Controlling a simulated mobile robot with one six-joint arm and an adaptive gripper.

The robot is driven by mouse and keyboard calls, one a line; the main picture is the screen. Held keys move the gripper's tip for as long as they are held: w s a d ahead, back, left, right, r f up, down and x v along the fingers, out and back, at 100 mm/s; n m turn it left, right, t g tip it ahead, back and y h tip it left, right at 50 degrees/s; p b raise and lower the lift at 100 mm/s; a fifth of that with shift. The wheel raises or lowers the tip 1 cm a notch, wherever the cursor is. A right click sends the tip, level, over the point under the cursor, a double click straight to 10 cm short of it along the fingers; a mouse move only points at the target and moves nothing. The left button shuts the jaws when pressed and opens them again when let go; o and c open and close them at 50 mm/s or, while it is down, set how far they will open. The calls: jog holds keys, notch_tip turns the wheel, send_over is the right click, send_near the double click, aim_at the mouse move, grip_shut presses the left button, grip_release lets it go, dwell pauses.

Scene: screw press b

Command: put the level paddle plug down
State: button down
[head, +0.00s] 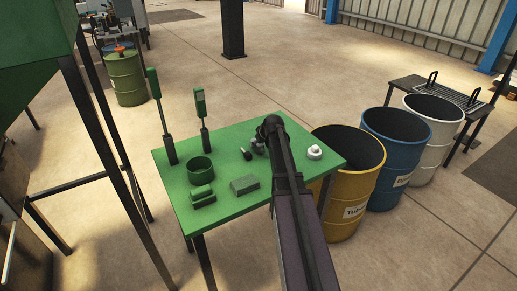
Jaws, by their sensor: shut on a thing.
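My gripper (259,146) is at the end of my arm, low over the back middle of the green table (225,213). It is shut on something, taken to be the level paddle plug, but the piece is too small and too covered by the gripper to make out. A small dark piece with a pale end (246,154) shows just left of the gripper. I cannot tell whether it is the held plug or a separate thing, or whether it touches the table.
Two upright green-topped tools (155,87) (200,104) stand at the table's left. A green cup (200,170), green block (202,196) and grey-green block (244,185) are in front. A white round part (314,152) sits right. Yellow (347,190), blue and white drums stand beyond the right edge.

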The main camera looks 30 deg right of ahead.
jog(key=shift+f+b, duration=0.3)
jog(key=shift+f, duration=0.2)
jog(key=shift+c, duration=1.1)
grip_release()
jog(key=shift+r, duration=0.2)
jog(key=shift+p+v, duration=1.25)
jog(key=p+v, duration=0.7)
jog(key=v, duration=0.2)
jog(key=shift+s+r+p, duration=0.15)
jog(key=shift+r+p, duration=0.05)
jog(key=shift+p, duration=0.15)
jog(key=s+a+g, duration=0.1)
jog(key=s+a, duration=0.1)
jog(key=a, duration=0.3)
jog(key=s+a+f+g, duration=0.1)
jog(key=s+a, duration=0.2)
jog(key=a, duration=0.3)
jog(key=s+a+f+g, duration=0.1)
jog(key=s+a, duration=0.1)
jog(key=a, duration=0.4)
jog(key=shift+s+a+f+y, duration=0.15)
jog(key=shift+f+y, duration=0.1)
jog(key=shift+y, duration=0.15)
jog(key=s+a+f+g+h, duration=0.1)
jog(key=s+a+g, duration=0.3)
jog(key=s+a, duration=0.7)
jog(key=shift+s+a, duration=0.3)
jog(key=shift+a, duration=0.15)
